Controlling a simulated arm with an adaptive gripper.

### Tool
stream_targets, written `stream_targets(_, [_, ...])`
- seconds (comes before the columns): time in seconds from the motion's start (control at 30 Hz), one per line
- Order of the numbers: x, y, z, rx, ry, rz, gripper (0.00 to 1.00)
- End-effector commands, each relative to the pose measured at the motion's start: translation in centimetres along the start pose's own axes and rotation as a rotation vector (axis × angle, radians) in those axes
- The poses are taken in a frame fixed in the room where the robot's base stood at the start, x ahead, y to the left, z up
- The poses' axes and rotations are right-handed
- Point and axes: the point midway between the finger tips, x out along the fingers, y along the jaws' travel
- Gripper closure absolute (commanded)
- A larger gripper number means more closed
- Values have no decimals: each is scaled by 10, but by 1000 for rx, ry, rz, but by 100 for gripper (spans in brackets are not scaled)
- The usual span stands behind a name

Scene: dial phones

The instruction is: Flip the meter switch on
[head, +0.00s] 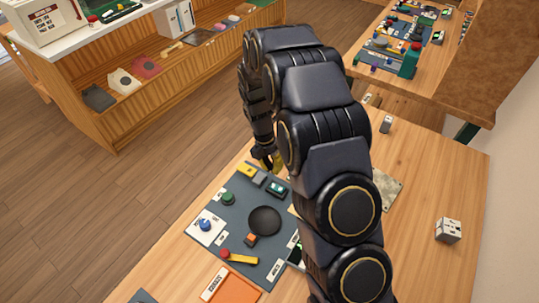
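A dark panel (234,229) with several controls lies on the wooden table. I cannot tell which control is the meter switch, or whether a switch is on or off. On the panel are a small dark green device (277,188), a yellow and grey block (249,173), a green knob (228,198), a blue knob (205,225) on a white plate, and a yellow lever with a red end (239,259). My gripper (265,163) points down near the panel's far edge, close to the yellow and grey block. Its fingers are small and partly hidden, so their opening does not show.
My arm covers the panel's right side and part of the table. A black round dish (264,221) sits mid-panel. An orange tray (232,286) lies in front. A white box (448,230) stands at right with clear table around it. A wooden counter (95,85) stands behind left.

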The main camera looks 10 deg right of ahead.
Motion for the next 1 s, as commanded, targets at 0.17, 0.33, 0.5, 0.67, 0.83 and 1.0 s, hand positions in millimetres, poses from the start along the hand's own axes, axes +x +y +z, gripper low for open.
stream_targets(0.17, [39,-1,0,2,3,-2,100])
stream_targets(0.33, [64,0,0,1,1,-2,100])
stream_targets(0.5, [76,1,1,1,-1,3,100])
stream_targets(0.67, [78,1,0,1,-2,4,100])
stream_targets(0.83, [78,1,0,1,-1,3,100])
stream_targets(1.0, [80,-1,1,1,0,24,100])
